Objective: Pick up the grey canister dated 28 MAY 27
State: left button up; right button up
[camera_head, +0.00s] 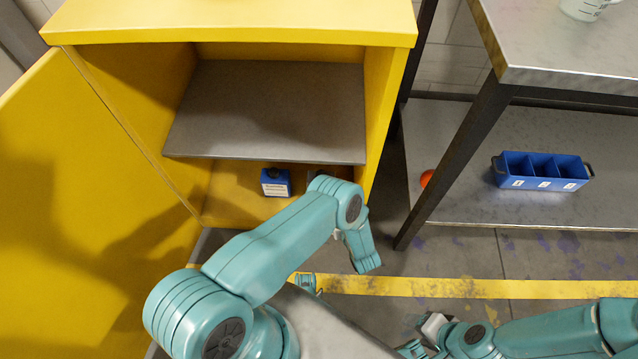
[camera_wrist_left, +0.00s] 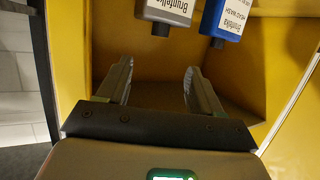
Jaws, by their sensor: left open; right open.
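The grey canister (camera_wrist_left: 166,10) with a white label shows at the top of the left wrist view, cut off by the frame edge. Its label appears upside down and no date is readable. A blue canister (camera_wrist_left: 222,20) stands beside it on the right. My left gripper (camera_wrist_left: 158,85) is open and empty, with the grey canister beyond its fingers. In the head view the blue canister (camera_head: 275,182) sits on the cabinet floor under the shelf; my left arm hides most of what is right of it, including the left gripper. My right gripper (camera_head: 428,335) is low at bottom right, apart from the canisters.
The yellow cabinet (camera_head: 230,29) has its door (camera_head: 60,180) open to the left. A grey shelf (camera_head: 270,110) overhangs the canisters. Right of it is a metal table (camera_head: 570,45) with a blue divided bin (camera_head: 542,170) on its lower shelf. A red object (camera_head: 427,178) lies by the table leg.

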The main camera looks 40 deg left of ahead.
pick_arm(q)
jog(key=b+x, duration=0.1)
jog(key=x, duration=0.3)
jog(key=b+x, duration=0.2)
jog(key=x, duration=0.3)
jog(key=b+x, duration=0.2)
jog(key=x, duration=0.2)
jog(key=shift+w+a+f, duration=0.15)
jog(key=shift+a+f, duration=0.15)
jog(key=shift+f, duration=0.1)
jog(key=shift+w+a, duration=0.25)
jog(key=shift+a, duration=0.05)
grip_shut()
jog(key=shift+r, duration=0.1)
dwell(0.3)
